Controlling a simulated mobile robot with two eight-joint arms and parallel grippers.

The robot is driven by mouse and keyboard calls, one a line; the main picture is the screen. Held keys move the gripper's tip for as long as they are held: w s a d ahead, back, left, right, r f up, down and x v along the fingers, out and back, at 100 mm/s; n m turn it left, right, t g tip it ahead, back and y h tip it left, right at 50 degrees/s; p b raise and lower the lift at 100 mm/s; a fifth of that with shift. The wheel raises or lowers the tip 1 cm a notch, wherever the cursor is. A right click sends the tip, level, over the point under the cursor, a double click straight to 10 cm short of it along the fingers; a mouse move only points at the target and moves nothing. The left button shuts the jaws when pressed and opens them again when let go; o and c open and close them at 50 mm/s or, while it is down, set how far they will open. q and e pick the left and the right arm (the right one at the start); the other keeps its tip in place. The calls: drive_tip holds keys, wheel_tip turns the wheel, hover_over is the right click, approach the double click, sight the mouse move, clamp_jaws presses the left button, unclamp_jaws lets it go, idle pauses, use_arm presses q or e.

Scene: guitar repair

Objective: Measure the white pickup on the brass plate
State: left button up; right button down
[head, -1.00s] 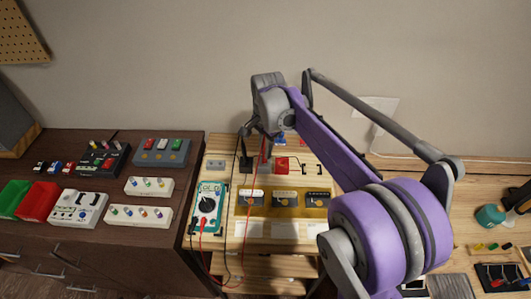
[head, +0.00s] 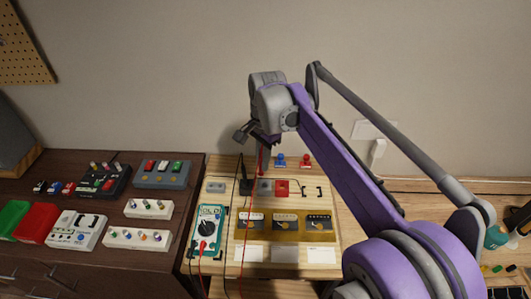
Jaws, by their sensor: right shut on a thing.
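The brass plate (head: 268,236) lies on the bench with three pickups in a row: left (head: 251,219), middle (head: 285,220) and right (head: 319,222). The teal multimeter (head: 207,231) with a dark dial is left of the plate. My right gripper (head: 258,143) is above the back of the bench, clear of the plate. It is shut on what looks like the red probe (head: 262,158), whose red lead hangs down. A black probe (head: 245,173) stands below it. My left gripper is out of view.
A red block (head: 282,187) and a grey block (head: 265,187) sit behind the plate. Blue (head: 281,160) and red (head: 305,161) knobbed posts stand further back. White cards (head: 285,254) lie in front. A dark cabinet (head: 120,262) at left carries boxes and bins. My right arm covers much of the right.

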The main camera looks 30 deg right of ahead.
drive_tip(key=shift+y, duration=0.8)
drive_tip(key=shift+s+a+f, duration=1.7)
drive_tip(key=shift+s+f, duration=0.1)
drive_tip(key=shift+s, duration=0.1)
drive_tip(key=shift+s+a+f, duration=1.65)
drive_tip(key=shift+s+f, duration=0.1)
drive_tip(key=shift+s, duration=0.1)
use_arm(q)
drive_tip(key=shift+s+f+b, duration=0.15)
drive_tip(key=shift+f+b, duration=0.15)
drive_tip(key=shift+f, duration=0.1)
use_arm(e)
drive_tip(key=shift+f, duration=0.65)
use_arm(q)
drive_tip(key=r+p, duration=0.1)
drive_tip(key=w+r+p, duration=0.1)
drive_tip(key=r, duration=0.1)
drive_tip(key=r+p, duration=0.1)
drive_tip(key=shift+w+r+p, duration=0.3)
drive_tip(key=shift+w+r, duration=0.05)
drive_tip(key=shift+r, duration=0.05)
use_arm(e)
wheel_tip(320, 180, up, 6)
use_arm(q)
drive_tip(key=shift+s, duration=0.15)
use_arm(e)
drive_tip(key=shift+s, duration=0.1)
